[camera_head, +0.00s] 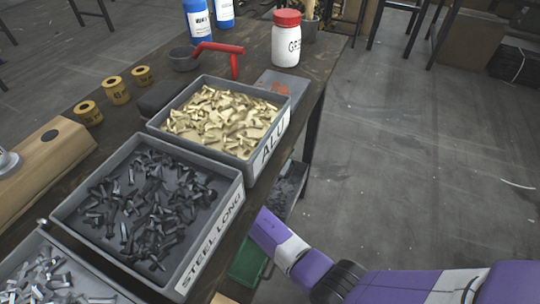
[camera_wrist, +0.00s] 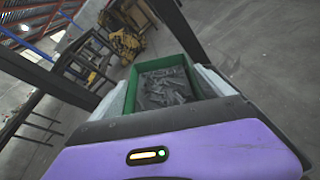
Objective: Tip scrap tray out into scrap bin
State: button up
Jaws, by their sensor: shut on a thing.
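The scrap tray is a green open box holding many dark grey metal scraps. In the wrist view, the tray (camera_wrist: 165,118) sits between the two pale fingers of my gripper (camera_wrist: 163,95), which is shut on it. In the head view, scraps (camera_head: 290,190) and a green wall (camera_head: 247,262) show low beside the bench's right edge, partly behind my purple arm. The fingertips are hidden there. I cannot make out a separate scrap bin in either view.
The bench (camera_head: 322,52) carries grey boxes of steel rivets (camera_head: 205,255) and ALU rivets (camera_head: 268,152), a red-lidded jar (camera_head: 286,42) and a red lever (camera_head: 232,55). A bench leg (camera_head: 311,130) stands close to the tray. Open floor (camera_head: 420,150) lies to the right.

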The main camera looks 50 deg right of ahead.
jog(key=m+b, duration=0.1)
jog(key=b, duration=0.1)
jog(key=s+f+m+t+b, duration=0.1)
jog(key=b, duration=0.1)
jog(key=s+m+b, duration=0.1)
jog(key=m+b, duration=0.1)
jog(key=b, duration=0.1)
jog(key=shift+d+f+t+h, duration=0.25)
jog(key=shift+t+h, duration=0.05)
jog(key=m+b, duration=0.1)
jog(key=b, duration=0.2)
jog(key=f+m+t+b, duration=0.1)
jog(key=m+b, duration=0.1)
jog(key=b, duration=0.2)
jog(key=shift+s+f+m+h, duration=0.1)
jog(key=shift+f+m+h, duration=0.2)
jog(key=shift+m, duration=0.7)
jog(key=f+m, duration=0.1)
jog(key=m, duration=0.1)
jog(key=f+m+t+h, duration=0.1)
jog(key=m, duration=0.2)
jog(key=shift+s+f+h, duration=0.1)
jog(key=shift+s+h, duration=0.1)
jog(key=shift+h, duration=0.1)
dwell(0.4)
